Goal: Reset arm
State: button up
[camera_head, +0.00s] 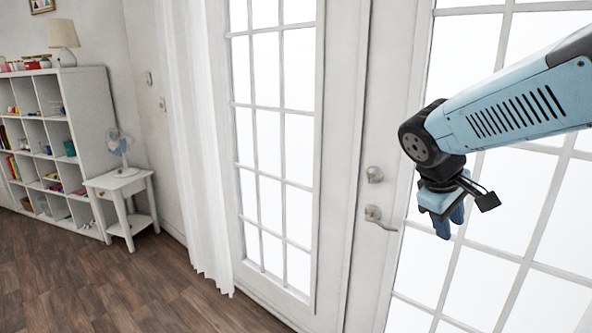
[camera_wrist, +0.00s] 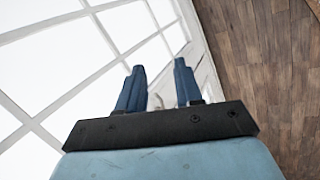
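My gripper (camera_head: 450,222) hangs from the end of my raised blue arm, in front of the white glazed doors, in the right part of the head view. Its fingers point down. In the wrist view, the two blue fingers of my gripper (camera_wrist: 158,88) stand apart with a clear gap between them. Nothing is held between them. Part of a door handle shows faintly beyond the gap in the wrist view.
White French doors (camera_head: 335,200) with a lever handle (camera_head: 378,217) stand close behind my gripper. A white curtain (camera_head: 195,150) hangs left of them. A small side table (camera_head: 122,184) with a fan (camera_head: 120,148) and a shelf unit (camera_head: 92,115) stand further left. The wooden floor (camera_head: 130,290) is clear.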

jog(key=s+a+r+m+t+y, duration=0.3)
jog(key=s+a+m+y, duration=0.2)
jog(key=s+a+m, duration=0.1)
jog(key=shift+s+r, duration=0.2)
jog(key=shift+s, duration=0.7)
jog(key=shift+w, duration=0.1)
dwell(0.3)
